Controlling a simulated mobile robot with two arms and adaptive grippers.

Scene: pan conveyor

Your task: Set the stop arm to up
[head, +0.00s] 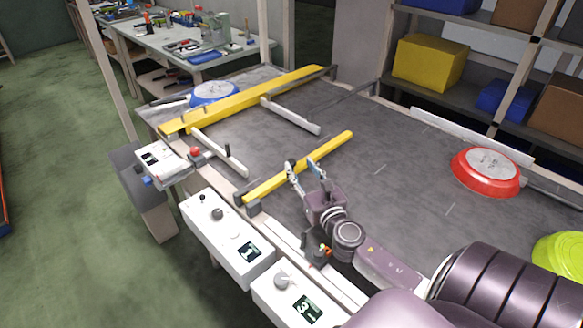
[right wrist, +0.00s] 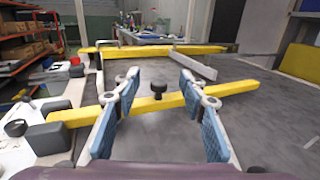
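The stop arm (head: 331,146), a yellow bar, lies low across the dark belt from a grey hinge block (head: 247,204) at the belt's left side. It also crosses the right wrist view (right wrist: 232,87), where a black knob (right wrist: 158,90) stands up from it. My right gripper (head: 302,166) is open over the bar. In the right wrist view its blue-padded fingers (right wrist: 158,82) are on both sides of the knob, with gaps visible. The gripper hides part of the bar in the head view. My left gripper is not in view.
A wider yellow beam (head: 262,92) spans the belt farther back, with a blue pan (head: 213,92) behind it. White bars (head: 291,116) lie between. A red pan (head: 487,172) and a green pan (head: 562,254) are at right. White control boxes (head: 225,238) line the left side.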

